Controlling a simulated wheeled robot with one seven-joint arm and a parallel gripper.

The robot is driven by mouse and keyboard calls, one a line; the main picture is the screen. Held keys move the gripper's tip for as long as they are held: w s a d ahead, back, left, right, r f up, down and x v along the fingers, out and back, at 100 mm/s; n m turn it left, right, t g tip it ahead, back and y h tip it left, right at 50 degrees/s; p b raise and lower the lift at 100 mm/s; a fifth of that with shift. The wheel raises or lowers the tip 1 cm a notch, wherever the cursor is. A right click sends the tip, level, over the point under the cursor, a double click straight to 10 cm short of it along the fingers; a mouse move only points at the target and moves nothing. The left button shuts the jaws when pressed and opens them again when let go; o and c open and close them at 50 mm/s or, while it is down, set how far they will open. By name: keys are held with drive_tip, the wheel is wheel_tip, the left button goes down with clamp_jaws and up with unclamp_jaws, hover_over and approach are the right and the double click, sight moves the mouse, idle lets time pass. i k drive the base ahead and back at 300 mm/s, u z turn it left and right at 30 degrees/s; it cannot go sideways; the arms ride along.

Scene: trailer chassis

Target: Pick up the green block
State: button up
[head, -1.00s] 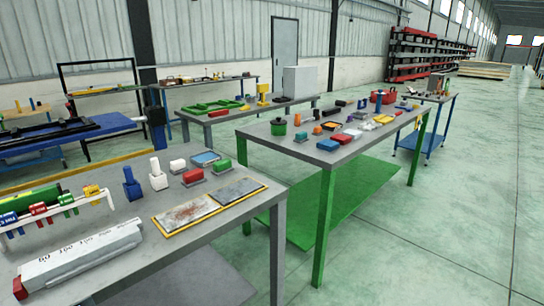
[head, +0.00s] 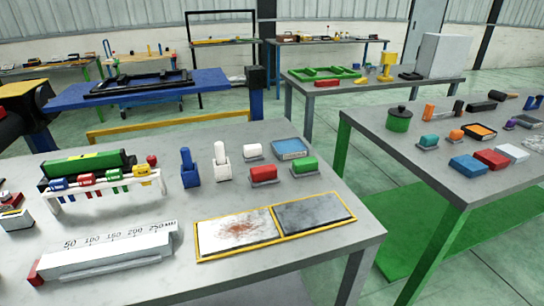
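A green block (head: 305,164) with a rounded top sits on a small grey base on the near grey table (head: 210,285). It stands right of a similar red block (head: 262,174) and just below a blue tray (head: 290,148). Nothing covers it. My gripper is not in view, so I cannot see its state or its distance from the block.
A framed two-panel plate (head: 276,226) lies in front of the blocks. White (head: 221,163) and blue (head: 190,168) upright holders stand to the left. A second table (head: 400,160) with a green pot (head: 399,119) and several coloured blocks stands to the right.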

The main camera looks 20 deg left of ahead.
sight(305, 168)
drive_tip(key=u, duration=0.65)
drive_tip(key=i, duration=0.9)
drive_tip(key=u, duration=0.7)
